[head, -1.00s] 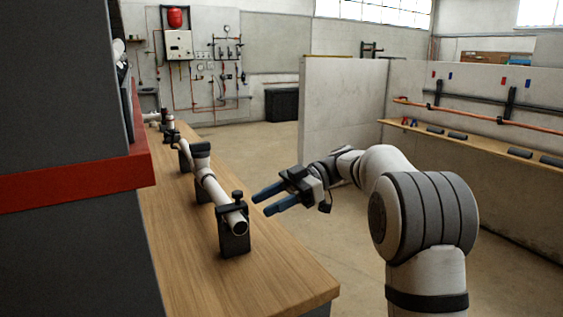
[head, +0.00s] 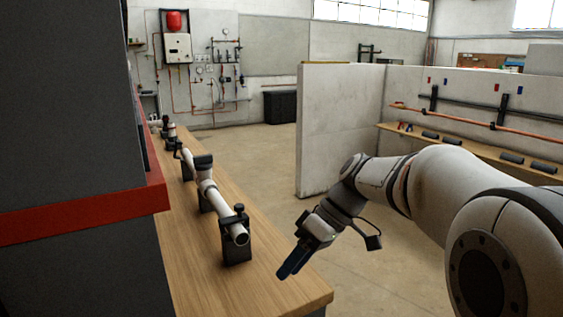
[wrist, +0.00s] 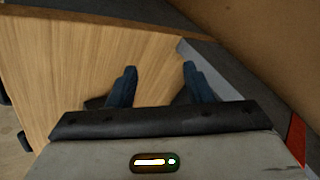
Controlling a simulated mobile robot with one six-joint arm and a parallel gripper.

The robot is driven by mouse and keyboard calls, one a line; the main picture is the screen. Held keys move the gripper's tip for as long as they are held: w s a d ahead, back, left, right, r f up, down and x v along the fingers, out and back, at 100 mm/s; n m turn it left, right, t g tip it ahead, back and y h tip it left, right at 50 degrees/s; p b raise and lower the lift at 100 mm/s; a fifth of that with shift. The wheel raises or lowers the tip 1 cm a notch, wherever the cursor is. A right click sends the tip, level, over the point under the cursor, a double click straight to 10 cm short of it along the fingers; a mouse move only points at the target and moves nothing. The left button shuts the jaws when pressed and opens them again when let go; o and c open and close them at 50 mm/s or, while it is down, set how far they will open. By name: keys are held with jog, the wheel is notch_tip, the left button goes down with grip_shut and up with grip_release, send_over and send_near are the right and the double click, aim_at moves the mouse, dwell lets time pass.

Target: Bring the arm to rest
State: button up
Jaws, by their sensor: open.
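My gripper (head: 288,268) shows in the head view with its blue fingers pointing down and to the left, near the right edge of the wooden bench. In the wrist view its two blue fingers (wrist: 156,84) stand apart with nothing between them, so it is open and empty. My arm reaches in from the right of the head view, bent at the wrist. A white pipe (head: 212,195) lies in black clamps on the bench, left of my gripper and apart from it.
The wooden bench (head: 270,293) runs along a dark cabinet with a red band (head: 90,212) on the left. A pale partition wall (head: 338,130) stands behind my arm. A shelf (head: 470,153) with black pieces is at the right. The floor between is clear.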

jog(key=s+d+f+m+t+h+p, duration=0.2)
jog(key=s+d+m+t+h+p, duration=0.3)
jog(key=s+d+m, duration=0.6)
jog(key=shift+s+d+h+p, duration=0.55)
jog(key=shift+s+d+h, duration=0.4)
jog(key=shift+h, duration=0.25)
